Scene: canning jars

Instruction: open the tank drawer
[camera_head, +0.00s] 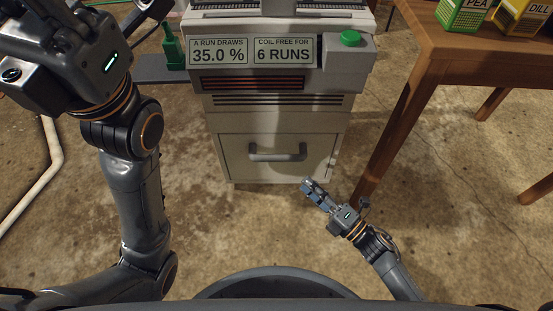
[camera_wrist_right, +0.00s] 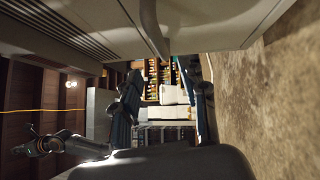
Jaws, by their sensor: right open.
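The tank drawer (camera_head: 238,166) is the pale front low on the grey machine, with a grey bar handle (camera_head: 277,152) across its middle. It looks shut in the head view. My right gripper (camera_head: 312,188) is low in front of the drawer's lower right corner, apart from the handle. In the right wrist view the fingers of my right gripper (camera_wrist_right: 164,105) stand apart with nothing between them, and the pale machine front (camera_wrist_right: 210,25) fills the top. My left gripper (camera_head: 85,45) is high at the upper left, and its fingertips are not clear.
The machine's upper part has two label plates (camera_head: 250,51) and a green button (camera_head: 350,38). A wooden table (camera_head: 440,70) with boxes stands at the right. A green bottle (camera_head: 173,50) stands at the left. The concrete floor before the drawer is clear.

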